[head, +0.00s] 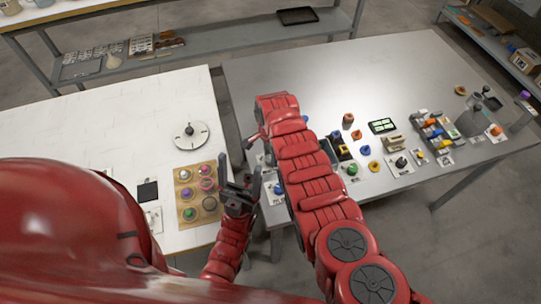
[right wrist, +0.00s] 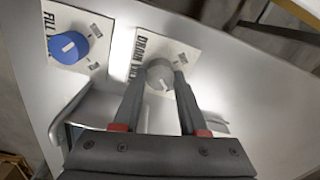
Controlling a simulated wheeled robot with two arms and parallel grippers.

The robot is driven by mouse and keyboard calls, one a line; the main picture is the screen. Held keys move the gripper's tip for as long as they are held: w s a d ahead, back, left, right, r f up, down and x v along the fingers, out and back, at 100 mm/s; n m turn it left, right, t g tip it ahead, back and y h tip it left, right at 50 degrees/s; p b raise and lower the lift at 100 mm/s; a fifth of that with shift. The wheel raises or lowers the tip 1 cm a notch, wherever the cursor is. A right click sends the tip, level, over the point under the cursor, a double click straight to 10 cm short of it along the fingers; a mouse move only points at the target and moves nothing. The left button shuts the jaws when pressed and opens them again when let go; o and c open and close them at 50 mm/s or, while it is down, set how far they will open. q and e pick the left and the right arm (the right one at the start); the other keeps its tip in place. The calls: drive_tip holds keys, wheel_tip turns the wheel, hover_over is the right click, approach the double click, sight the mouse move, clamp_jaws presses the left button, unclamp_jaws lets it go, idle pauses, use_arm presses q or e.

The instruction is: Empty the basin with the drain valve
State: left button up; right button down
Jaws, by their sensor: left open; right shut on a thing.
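A grey drain valve knob (right wrist: 160,74) sits on a white card (right wrist: 150,45) lettered DRAIN in the right wrist view. My right gripper (right wrist: 158,80) has its two dark fingers on either side of the knob and is shut on it. A blue knob (right wrist: 68,48) on a card lettered FILL stands to its left. A curved metal spout (right wrist: 72,108) shows below the blue knob. The basin is mostly hidden by my gripper, so its water level cannot be told. In the head view my left gripper (head: 240,190) is open and empty, by the gap between the tables.
A tray of coloured knobs (head: 197,192) and a round dial (head: 191,135) are on the white left table. Coloured knobs and small blocks, a green-windowed device (head: 382,126) and a grey cylinder (head: 470,122) crowd the right table. Its far part is clear.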

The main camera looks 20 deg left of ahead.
drive_tip(key=shift+c, duration=2.2)
unclamp_jaws()
drive_tip(key=shift+r, duration=0.1)
drive_tip(key=shift+r, duration=0.2)
wheel_tip(320, 180, up, 8)
drive_tip(key=shift+r+b, duration=0.2)
drive_tip(key=shift+b, duration=0.75)
wheel_tip(320, 180, up, 8)
drive_tip(key=p, duration=0.4)
drive_tip(key=shift+r, duration=0.15)
